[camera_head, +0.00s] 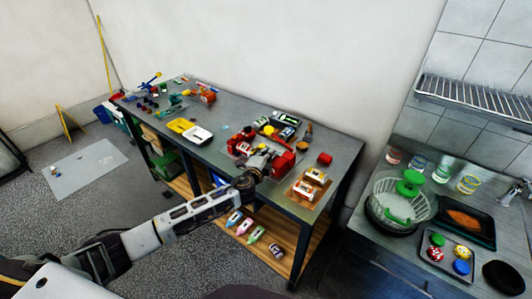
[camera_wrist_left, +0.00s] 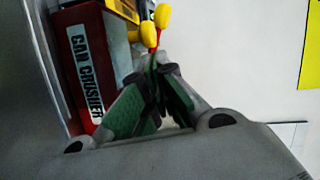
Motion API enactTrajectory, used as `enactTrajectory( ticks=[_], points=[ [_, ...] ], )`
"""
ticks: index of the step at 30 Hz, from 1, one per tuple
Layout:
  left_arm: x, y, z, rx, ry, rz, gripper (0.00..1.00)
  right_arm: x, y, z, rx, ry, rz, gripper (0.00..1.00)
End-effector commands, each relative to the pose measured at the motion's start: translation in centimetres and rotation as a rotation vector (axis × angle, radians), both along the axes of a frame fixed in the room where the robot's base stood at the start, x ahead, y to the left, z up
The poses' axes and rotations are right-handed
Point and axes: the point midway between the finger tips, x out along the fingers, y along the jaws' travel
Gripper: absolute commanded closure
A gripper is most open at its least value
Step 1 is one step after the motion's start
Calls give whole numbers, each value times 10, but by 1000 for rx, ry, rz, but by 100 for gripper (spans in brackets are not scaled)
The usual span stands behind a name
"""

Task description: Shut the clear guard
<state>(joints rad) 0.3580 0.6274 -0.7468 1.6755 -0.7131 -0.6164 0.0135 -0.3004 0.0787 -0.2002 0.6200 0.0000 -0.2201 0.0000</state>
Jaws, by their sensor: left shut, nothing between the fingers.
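A red can crusher with a "CAN CRUSHER" label (camera_wrist_left: 88,72) is close on the left in the left wrist view. A red stem with yellow knobs (camera_wrist_left: 150,32) rises by its right side. My left gripper (camera_wrist_left: 160,72) is shut and empty, its green-padded fingertips just below the knobs in the picture; I cannot tell if they touch. In the head view my left gripper (camera_head: 264,157) is over the bench, beside a red block-shaped part (camera_head: 283,164). I cannot make out the clear guard or its position. My right gripper is not in view.
The long grey bench (camera_head: 345,150) holds a yellow and white tray (camera_head: 198,135), red and green devices and an orange-brown board (camera_head: 307,187) at its right end. A counter to the right holds a dish basket (camera_head: 398,200), jars and trays.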

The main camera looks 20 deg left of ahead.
Motion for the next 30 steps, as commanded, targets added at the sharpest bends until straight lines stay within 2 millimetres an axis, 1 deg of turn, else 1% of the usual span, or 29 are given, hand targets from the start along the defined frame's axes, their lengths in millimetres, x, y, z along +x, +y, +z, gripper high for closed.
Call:
enactTrajectory(
  ticks=[6,17,20,23,26,30],
  points=[
    [6,6,-2,1,1,1,100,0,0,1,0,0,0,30],
    [7,7,-2,0,1,1,100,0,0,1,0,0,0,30],
    [8,11,-3,1,1,1,100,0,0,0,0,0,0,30],
    [12,20,-4,1,2,2,100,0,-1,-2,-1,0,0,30],
    [17,36,-4,1,1,3,100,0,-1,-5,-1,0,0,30],
    [28,65,-3,2,-1,4,100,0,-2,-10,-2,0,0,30]
  ],
)
